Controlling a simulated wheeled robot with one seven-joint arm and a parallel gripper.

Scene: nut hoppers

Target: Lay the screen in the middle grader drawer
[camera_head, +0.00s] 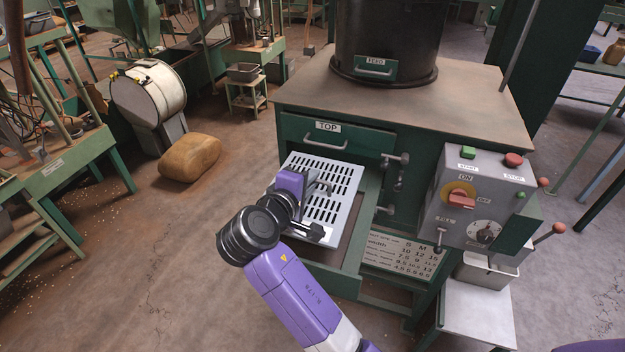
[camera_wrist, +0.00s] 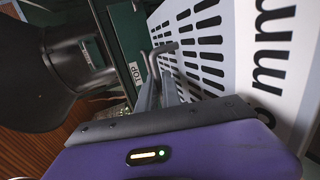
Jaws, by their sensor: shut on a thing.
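The screen (camera_head: 337,180) is a light grey plate with rows of dark slots. It sits at the open middle drawer (camera_head: 366,226) of the green grader, below the shut drawer labelled TOP. My gripper (camera_head: 318,190) is shut on the screen's handle, a bent grey rod. In the wrist view the fingers (camera_wrist: 160,85) close on that rod, with the slotted screen (camera_wrist: 205,50) to the right and large "mm" lettering on its pale edge. The screen covers the left part of the drawer. I cannot tell whether it rests on the drawer floor or is held above it.
A grey control box (camera_head: 478,200) with levers and buttons stands right of the drawer. A size chart (camera_head: 403,258) is on the front below. A black feed hopper (camera_head: 386,40) stands on top. A brown sack (camera_head: 190,158) lies on the floor at left.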

